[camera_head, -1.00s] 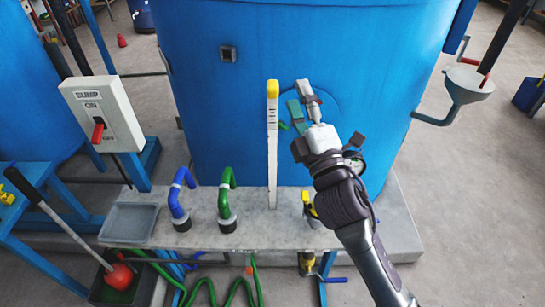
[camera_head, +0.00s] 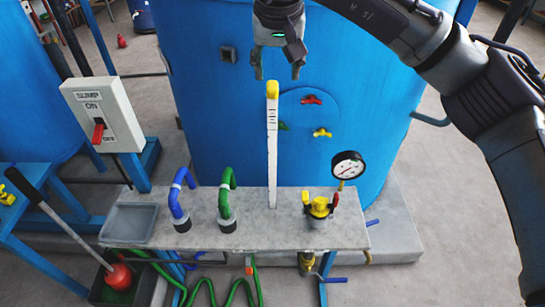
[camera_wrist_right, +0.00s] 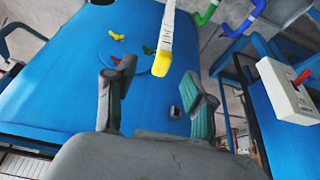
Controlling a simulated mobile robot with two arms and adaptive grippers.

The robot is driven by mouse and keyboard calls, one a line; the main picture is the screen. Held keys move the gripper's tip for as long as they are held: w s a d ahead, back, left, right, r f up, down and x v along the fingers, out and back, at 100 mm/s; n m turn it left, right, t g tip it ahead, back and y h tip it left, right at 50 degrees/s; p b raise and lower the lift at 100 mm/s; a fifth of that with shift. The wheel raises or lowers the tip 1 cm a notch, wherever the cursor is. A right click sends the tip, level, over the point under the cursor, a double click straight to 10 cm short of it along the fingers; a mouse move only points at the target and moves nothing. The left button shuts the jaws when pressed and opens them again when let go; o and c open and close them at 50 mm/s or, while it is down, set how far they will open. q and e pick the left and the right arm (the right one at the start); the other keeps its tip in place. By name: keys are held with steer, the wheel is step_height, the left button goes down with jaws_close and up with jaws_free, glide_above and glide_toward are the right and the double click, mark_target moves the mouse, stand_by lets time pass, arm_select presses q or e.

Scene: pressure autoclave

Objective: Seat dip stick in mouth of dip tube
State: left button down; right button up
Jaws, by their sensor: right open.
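The dip stick (camera_head: 272,150) is a long white stick with a yellow top and dark marks. It stands upright at the middle of the grey shelf, its lower end meeting the shelf surface. No separate tube mouth can be made out there. My right gripper (camera_head: 277,72) is open and empty, above the yellow top with fingers pointing down. In the right wrist view the dip stick (camera_wrist_right: 165,45) comes in from the top, its yellow end just beyond and between the open fingers (camera_wrist_right: 160,92). My left gripper is not in view.
The blue tank (camera_head: 340,60) stands behind the shelf (camera_head: 250,228). Blue (camera_head: 180,195) and green (camera_head: 227,195) bent pipes rise left of the stick. A yellow valve (camera_head: 319,207) and a gauge (camera_head: 348,165) stand to its right. A switch box (camera_head: 103,115) is at left.

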mark_target(276, 100)
steer(key=p+x, duration=0.2)
steer(key=x, duration=0.6)
steer(key=shift+w+a+f+p, duration=0.1)
steer(key=shift+p, duration=0.2)
steer(key=p+x, duration=0.1)
steer(key=x, duration=0.2)
steer(key=p+x, duration=0.1)
steer(key=shift+w+a+f+p, duration=0.2)
steer(key=shift+w+a+p, duration=0.05)
steer(key=shift+a+p, duration=0.15)
steer(key=shift+f, duration=0.25)
jaws_close()
